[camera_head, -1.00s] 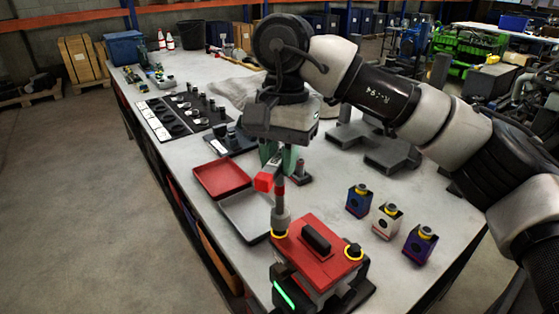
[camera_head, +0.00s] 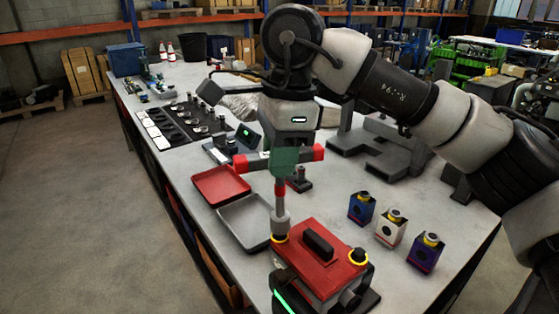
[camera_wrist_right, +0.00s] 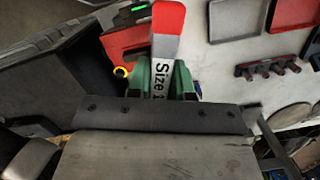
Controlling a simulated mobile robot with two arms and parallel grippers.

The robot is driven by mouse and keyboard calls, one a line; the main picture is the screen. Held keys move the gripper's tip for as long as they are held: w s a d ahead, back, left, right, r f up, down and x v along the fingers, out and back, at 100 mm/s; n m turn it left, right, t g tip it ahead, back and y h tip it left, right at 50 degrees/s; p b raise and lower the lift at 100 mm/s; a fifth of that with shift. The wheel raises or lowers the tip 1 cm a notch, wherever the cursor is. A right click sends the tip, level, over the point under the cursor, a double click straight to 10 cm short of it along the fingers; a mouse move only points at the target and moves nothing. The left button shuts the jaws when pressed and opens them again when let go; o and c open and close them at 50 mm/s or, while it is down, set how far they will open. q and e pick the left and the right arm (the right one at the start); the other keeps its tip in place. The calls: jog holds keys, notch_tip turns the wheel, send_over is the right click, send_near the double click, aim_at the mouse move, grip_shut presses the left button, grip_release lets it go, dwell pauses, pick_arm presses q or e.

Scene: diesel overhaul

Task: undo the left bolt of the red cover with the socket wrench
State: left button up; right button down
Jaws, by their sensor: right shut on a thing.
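The red cover (camera_head: 318,246) with a black grip sits on a dark housing at the front of the bench. Its left bolt shows mainly as a yellow ring (camera_head: 279,238); the socket hides the rest. Its right bolt (camera_head: 358,256) is uncovered, with a yellow ring. The socket wrench (camera_head: 281,212) stands upright, its grey socket over the left bolt. My right gripper (camera_head: 287,160) has green fingers, shut on the wrench's red-ended handle. My left gripper is not in view.
A red tray (camera_head: 220,187) and a grey tray (camera_head: 245,223) lie left of the wrench. Grey blocks (camera_head: 385,150) lie behind. Some bench surface is clear between the blocks and the cover.

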jog(key=m+b, duration=0.1)
jog(key=m, duration=0.3)
jog(key=shift+t, duration=0.3)
jog(key=m+b, duration=0.1)
jog(key=m, duration=0.2)
jog(key=shift+m+b, duration=0.4)
jog(key=m+b, duration=0.1)
jog(key=m, duration=0.4)
jog(key=shift+t+b, duration=0.4)
jog(key=shift+m+h, duration=0.3)
jog(key=shift+m, duration=0.4)
